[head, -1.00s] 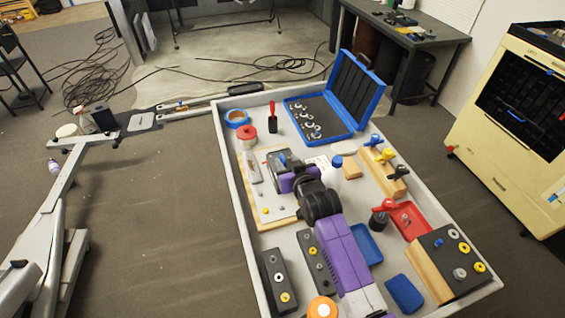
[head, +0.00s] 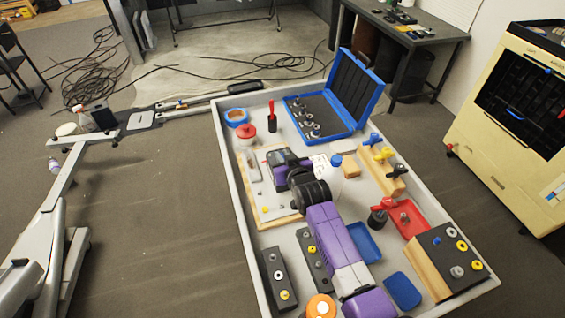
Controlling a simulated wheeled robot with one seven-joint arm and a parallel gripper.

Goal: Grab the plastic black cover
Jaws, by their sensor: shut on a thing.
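The black plastic cover (head: 272,158) is a dark piece at the upper part of the white plate, which lies on a wooden board (head: 278,223) on the grey workbench tray. My gripper (head: 281,165) is at the cover and shut on it. My purple and black wrist hides the fingertips and much of the cover. I cannot tell whether the cover still touches the plate (head: 267,207). Small yellow and grey fasteners show on the plate.
An open blue case (head: 355,98) stands at the tray's far end. Blue tape (head: 236,117), a red-topped jar (head: 247,135) and a red-handled tool (head: 271,117) stand nearby. A white bottle (head: 350,168) is right of my wrist. Dark fastener blocks (head: 275,276) lie nearer.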

